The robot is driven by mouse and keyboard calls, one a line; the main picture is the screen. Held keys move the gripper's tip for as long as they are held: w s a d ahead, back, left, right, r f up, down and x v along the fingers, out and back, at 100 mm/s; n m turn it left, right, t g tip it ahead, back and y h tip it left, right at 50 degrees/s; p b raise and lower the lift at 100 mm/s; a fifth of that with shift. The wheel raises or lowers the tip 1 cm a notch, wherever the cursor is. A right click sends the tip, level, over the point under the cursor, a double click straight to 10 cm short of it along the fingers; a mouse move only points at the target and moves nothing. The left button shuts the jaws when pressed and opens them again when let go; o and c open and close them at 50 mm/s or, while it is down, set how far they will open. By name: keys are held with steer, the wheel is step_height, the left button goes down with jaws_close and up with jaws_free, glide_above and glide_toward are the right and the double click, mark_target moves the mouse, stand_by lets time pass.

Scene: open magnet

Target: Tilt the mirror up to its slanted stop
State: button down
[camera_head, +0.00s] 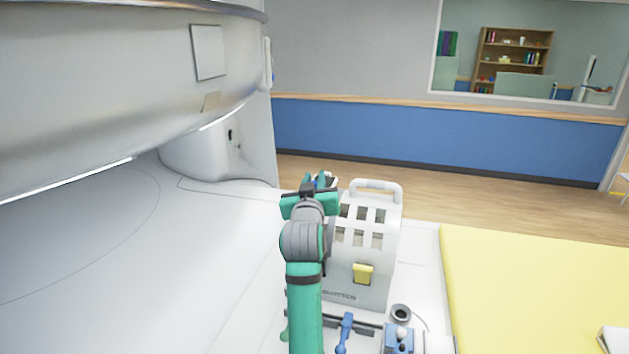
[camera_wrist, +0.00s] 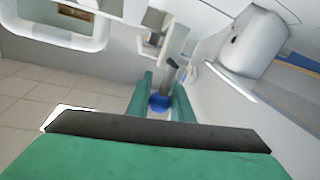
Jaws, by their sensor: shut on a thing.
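The white slotted head coil (camera_head: 378,222) stands upright on the white table, with a handle on top and a yellow tab on its front. My gripper (camera_head: 318,183) is at the coil's upper left side, partly hidden by my own wrist. In the wrist view my gripper (camera_wrist: 163,85) has its two green fingers on either side of a round blue knob (camera_wrist: 160,102), with a dark stem above it. The fingers are shut on this knob. I cannot make out the mirror's face or its tilt in either view.
The large white magnet housing (camera_head: 110,80) hangs over the left side. A blue stand (camera_head: 398,338), a grey ring (camera_head: 401,313) and a blue handle (camera_head: 345,330) lie in front of the coil. A yellow pad (camera_head: 530,290) covers the right.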

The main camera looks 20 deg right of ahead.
steer(key=m, duration=0.2)
steer(key=d+m, duration=0.1)
steer(key=m, duration=0.1)
steer(key=shift+s+d+f+t+h, duration=0.1)
steer(key=shift+s+t+h, duration=0.2)
steer(key=shift+s, duration=0.1)
steer(key=shift+s+d+f+m+h, duration=0.15)
steer(key=shift+d+m, duration=0.1)
steer(key=shift+m, duration=0.6)
steer(key=shift+s+d+f+m+h, duration=0.1)
steer(key=shift+s+d+m+h, duration=0.1)
steer(key=shift+m, duration=0.7)
steer(key=shift+s+d+f+m+h, duration=0.15)
steer(key=shift+d+m, duration=0.1)
steer(key=shift+m, duration=0.6)
steer(key=c, duration=1.6)
jaws_free()
steer(key=shift+d, duration=0.1)
steer(key=v, duration=1.1)
steer(key=shift+w+f, duration=0.1)
